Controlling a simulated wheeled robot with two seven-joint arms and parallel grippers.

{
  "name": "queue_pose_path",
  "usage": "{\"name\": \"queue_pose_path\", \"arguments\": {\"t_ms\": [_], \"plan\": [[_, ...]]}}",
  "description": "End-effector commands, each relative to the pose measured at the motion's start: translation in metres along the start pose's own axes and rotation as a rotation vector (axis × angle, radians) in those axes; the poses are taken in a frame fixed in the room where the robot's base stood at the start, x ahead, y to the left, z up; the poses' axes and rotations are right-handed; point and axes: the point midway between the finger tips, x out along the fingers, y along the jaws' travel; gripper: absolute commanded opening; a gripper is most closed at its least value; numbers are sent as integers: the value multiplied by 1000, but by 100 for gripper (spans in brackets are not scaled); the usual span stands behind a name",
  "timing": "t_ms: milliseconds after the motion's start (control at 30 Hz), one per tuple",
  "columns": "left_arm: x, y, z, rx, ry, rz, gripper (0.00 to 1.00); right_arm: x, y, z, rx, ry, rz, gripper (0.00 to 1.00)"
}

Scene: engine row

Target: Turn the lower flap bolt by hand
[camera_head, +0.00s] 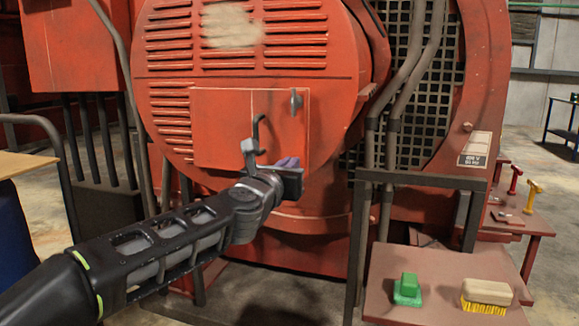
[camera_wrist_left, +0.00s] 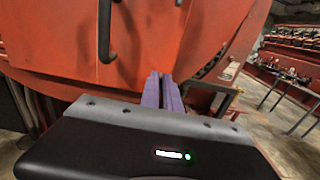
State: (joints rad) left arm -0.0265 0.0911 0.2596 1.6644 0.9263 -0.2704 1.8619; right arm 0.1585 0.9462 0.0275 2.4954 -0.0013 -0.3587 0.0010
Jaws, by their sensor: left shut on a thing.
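The red flap (camera_head: 225,115) is a square panel on the round red engine housing, and it is closed. A grey upper bolt (camera_head: 296,102) stands at its upper right edge. A dark hooked handle (camera_head: 257,133) sticks out from the flap, and it also shows in the left wrist view (camera_wrist_left: 106,30). My left gripper (camera_head: 288,162) is at the flap's lower right, its purple fingers close together and shut where the lower flap bolt sits. The fingers hide the bolt; they show in the left wrist view (camera_wrist_left: 162,90) pointing at the red surface. My right gripper is not in view.
A red-brown bench (camera_head: 450,295) at the lower right holds a green block (camera_head: 407,290) and a brush (camera_head: 486,296). Grey pipes (camera_head: 395,100) and a metal frame (camera_head: 420,180) stand right of the flap. A bent rail (camera_head: 50,140) is at the left.

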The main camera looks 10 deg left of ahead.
Motion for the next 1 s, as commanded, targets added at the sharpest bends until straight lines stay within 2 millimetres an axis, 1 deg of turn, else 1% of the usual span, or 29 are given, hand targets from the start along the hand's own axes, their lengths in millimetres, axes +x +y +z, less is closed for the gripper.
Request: {"name": "queue_pose_path", "arguments": {"t_ms": [33,267,467,667,1000], "plan": [[1,-1,-8,4,12,-2,0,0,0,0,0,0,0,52],[2,-2,-9,59,14,-4,0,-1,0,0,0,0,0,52],[2,-4,-9,165,15,-5,0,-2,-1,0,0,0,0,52],[2,-6,-10,326,16,-5,0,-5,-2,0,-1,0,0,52],[2,-11,-13,647,16,-6,0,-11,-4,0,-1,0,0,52]]}}
